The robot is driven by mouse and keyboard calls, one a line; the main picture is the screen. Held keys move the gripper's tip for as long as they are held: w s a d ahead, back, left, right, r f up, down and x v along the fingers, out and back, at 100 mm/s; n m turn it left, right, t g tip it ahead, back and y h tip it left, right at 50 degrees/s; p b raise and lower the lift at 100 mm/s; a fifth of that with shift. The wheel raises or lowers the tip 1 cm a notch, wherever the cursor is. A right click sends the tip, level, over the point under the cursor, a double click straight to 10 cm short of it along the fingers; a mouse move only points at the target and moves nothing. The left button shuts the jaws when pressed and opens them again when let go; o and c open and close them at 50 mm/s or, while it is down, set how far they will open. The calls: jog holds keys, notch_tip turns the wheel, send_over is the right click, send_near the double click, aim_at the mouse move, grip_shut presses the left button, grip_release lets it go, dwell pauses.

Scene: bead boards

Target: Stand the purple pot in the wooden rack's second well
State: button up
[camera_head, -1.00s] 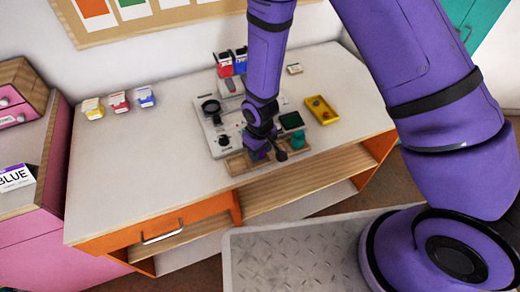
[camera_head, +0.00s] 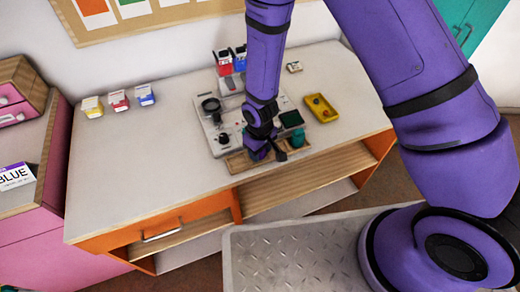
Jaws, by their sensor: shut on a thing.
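The wooden rack (camera_head: 238,164) lies along the front edge of the white worktop, below the grey board. My gripper (camera_head: 269,152) points down over the middle of the rack and is shut on the purple pot (camera_head: 257,155). The pot is small and partly hidden by the fingers. I cannot tell whether its base is inside a well or just above it. A teal pot (camera_head: 298,138) stands at the right part of the rack. The wells under my gripper are hidden.
A grey board (camera_head: 207,127) with black parts sits just behind the rack. A yellow tray (camera_head: 321,108) lies to the right. Red and blue boxes (camera_head: 223,63) stand behind. Several small cartons (camera_head: 118,100) are at the left.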

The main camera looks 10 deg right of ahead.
jog(key=shift+f, duration=0.3)
dwell(0.5)
jog(key=o, duration=1.1)
jog(key=shift+s, duration=0.1)
jog(key=shift+s+f, duration=0.1)
jog(key=shift+s, duration=0.05)
jog(key=shift+c, duration=0.6)
jog(key=shift+a, duration=0.1)
jog(key=shift+c, duration=1)
jog(key=shift+o, duration=1.3)
jog(key=shift+r, duration=0.25)
jog(key=shift+w+r, duration=0.2)
jog(key=shift+r, duration=3.15)
